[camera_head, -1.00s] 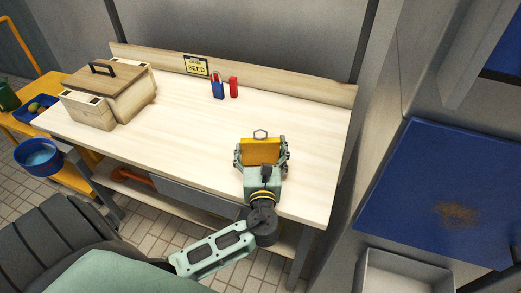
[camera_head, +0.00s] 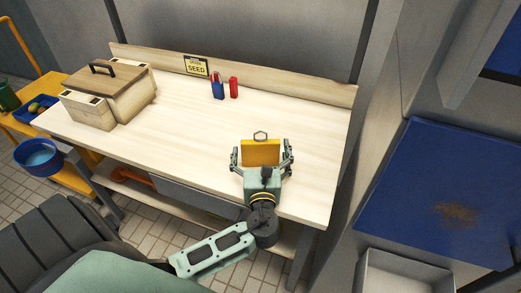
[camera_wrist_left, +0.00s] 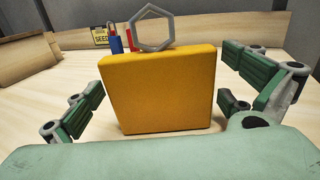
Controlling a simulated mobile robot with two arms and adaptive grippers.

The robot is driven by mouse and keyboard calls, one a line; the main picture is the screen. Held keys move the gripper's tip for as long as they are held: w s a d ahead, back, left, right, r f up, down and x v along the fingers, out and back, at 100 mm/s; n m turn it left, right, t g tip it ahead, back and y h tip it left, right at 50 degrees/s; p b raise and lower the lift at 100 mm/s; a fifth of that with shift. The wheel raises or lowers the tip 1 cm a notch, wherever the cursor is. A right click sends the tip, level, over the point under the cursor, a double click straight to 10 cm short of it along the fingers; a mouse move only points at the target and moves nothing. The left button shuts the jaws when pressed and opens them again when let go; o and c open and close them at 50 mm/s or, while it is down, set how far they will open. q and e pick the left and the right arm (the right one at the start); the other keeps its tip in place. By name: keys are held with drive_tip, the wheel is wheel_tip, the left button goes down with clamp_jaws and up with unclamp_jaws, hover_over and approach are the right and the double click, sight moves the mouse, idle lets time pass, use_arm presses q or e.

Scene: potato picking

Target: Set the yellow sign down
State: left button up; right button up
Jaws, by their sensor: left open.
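The yellow sign (camera_head: 261,152) is a thick orange-yellow block with a grey hexagonal ring on top. It stands upright on the pale wooden workbench (camera_head: 180,140), near the right front. In the left wrist view the sign (camera_wrist_left: 165,92) fills the middle, between the fingers. My left gripper (camera_head: 262,158) is open around it, with a gap between the sign and the finger pads on both sides; the gripper also shows in the left wrist view (camera_wrist_left: 165,98). The sign's lower edge is partly hidden by my gripper in the head view. My right gripper is not in view.
A blue padlock-like item (camera_head: 217,88) and a red one (camera_head: 234,87) stand near the back ledge. A SEED label (camera_head: 196,67) is on the ledge. A lidded wooden box (camera_head: 110,88) stands at left. The middle of the bench is clear.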

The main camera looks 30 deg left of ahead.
use_arm(q)
drive_tip(key=b+v, duration=0.1)
drive_tip(key=v, duration=1.1)
drive_tip(key=shift+r, duration=0.1)
idle(0.7)
